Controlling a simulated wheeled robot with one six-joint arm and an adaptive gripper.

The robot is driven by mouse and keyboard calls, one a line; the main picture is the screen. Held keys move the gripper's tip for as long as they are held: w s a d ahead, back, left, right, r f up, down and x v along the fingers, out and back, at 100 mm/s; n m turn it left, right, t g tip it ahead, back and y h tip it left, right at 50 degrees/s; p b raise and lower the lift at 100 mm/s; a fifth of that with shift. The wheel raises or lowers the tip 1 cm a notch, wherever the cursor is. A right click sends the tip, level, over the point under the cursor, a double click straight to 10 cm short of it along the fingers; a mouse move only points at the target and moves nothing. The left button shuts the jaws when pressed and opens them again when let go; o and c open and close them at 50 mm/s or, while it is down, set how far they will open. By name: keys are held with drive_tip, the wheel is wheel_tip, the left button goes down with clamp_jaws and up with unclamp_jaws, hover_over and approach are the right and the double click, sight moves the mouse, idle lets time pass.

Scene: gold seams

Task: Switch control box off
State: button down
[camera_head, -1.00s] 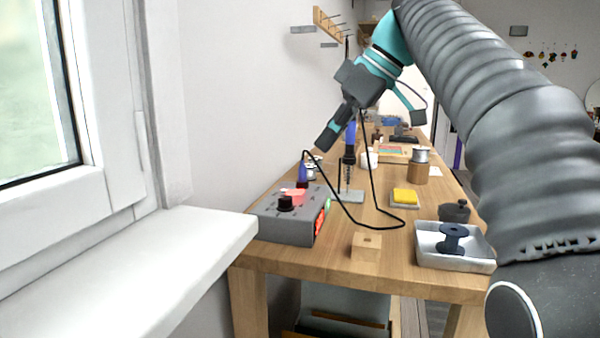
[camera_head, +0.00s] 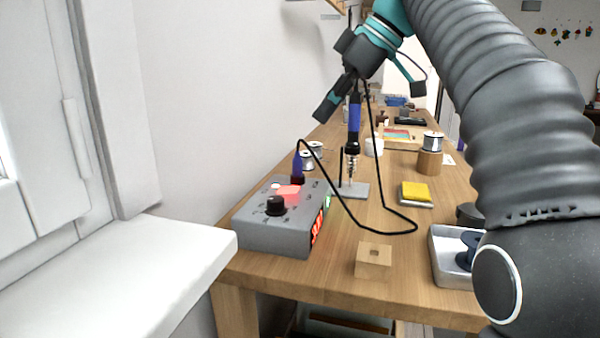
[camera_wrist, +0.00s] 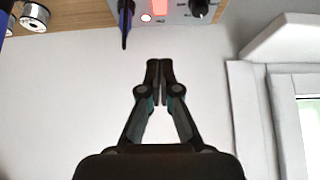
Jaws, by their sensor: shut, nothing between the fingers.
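The control box (camera_head: 272,237) is a grey case at the near left of the bench. It has a black knob (camera_head: 276,205) and a red-lit rocker switch (camera_head: 289,190) on top, and a red lit display (camera_head: 317,228) on its side. My gripper (camera_head: 326,106) is above and beyond the box, apart from it, shut and empty. In the wrist view my gripper (camera_wrist: 160,63) has its fingertips together in front of the white wall. The lit switch (camera_wrist: 155,9) and knob (camera_wrist: 199,8) show at the top edge there, with part of the box cut off.
A soldering iron (camera_head: 354,128) stands upright in a stand beside the box, its black cable looping over the bench. A wooden block (camera_head: 373,261), yellow sponge (camera_head: 415,193) and white tray (camera_head: 446,270) lie to the right. A windowsill (camera_head: 150,260) juts out at left.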

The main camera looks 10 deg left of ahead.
drive_tip(key=b, duration=0.2)
hover_over(288, 188)
drive_tip(key=d, duration=0.1)
drive_tip(key=f, duration=0.8)
drive_tip(key=shift+s+d, duration=0.1)
drive_tip(key=shift+d, duration=0.1)
drive_tip(key=shift+d+f+b, duration=0.2)
drive_tip(key=shift+f+b, duration=0.35)
drive_tip(key=shift+f, duration=0.65)
drive_tip(key=shift+d+f, duration=0.15)
drive_tip(key=shift+f, duration=0.6)
